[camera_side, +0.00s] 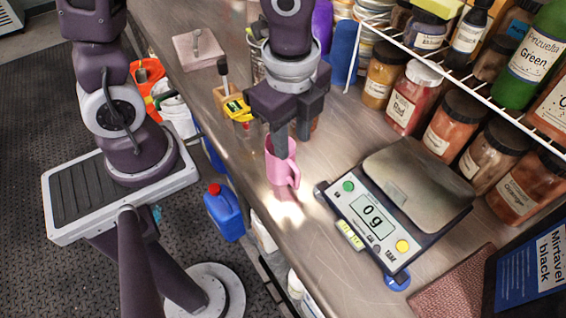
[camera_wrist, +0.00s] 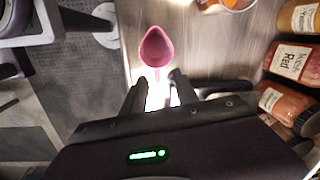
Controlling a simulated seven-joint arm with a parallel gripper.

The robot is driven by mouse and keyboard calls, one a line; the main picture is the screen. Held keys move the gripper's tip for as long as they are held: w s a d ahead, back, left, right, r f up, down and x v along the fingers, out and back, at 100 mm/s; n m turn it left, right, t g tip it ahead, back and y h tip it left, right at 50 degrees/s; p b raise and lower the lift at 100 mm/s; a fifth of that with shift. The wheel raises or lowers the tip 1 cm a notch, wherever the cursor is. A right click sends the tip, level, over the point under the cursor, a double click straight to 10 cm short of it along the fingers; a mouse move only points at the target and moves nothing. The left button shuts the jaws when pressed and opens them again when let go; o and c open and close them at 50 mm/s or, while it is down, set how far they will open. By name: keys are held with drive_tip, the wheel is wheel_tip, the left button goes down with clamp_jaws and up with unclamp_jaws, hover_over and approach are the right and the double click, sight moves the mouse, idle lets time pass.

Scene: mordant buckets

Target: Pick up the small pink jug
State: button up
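The small pink jug (camera_side: 284,172) stands upright on the metal bench near its front edge, left of the scale. In the wrist view the jug (camera_wrist: 156,46) shows from above, just beyond my fingertips, with its handle towards me. My gripper (camera_side: 292,145) points down at the jug, and one finger overlaps its rim in the side view. In the wrist view my gripper (camera_wrist: 157,80) is open, its fingers apart on either side of the handle's line. I cannot tell whether a finger touches the jug.
A scale (camera_side: 372,212) reading 0 g stands right of the jug. A yellow-and-black tool (camera_side: 237,109) lies left of my gripper. The bench drops off in front of the jug, with a blue canister (camera_side: 224,213) below.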

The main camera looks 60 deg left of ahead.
sight(296, 179)
drive_tip(key=d+f+m, duration=0.2)
drive_tip(key=shift+s+d+f+g+h, duration=0.2)
drive_tip(key=shift+d+f+g+h, duration=0.1)
drive_tip(key=shift+g, duration=0.1)
drive_tip(key=f, duration=0.7)
drive_tip(key=shift+w+a, duration=0.15)
drive_tip(key=shift+a, duration=0.25)
clamp_jaws()
idle(0.4)
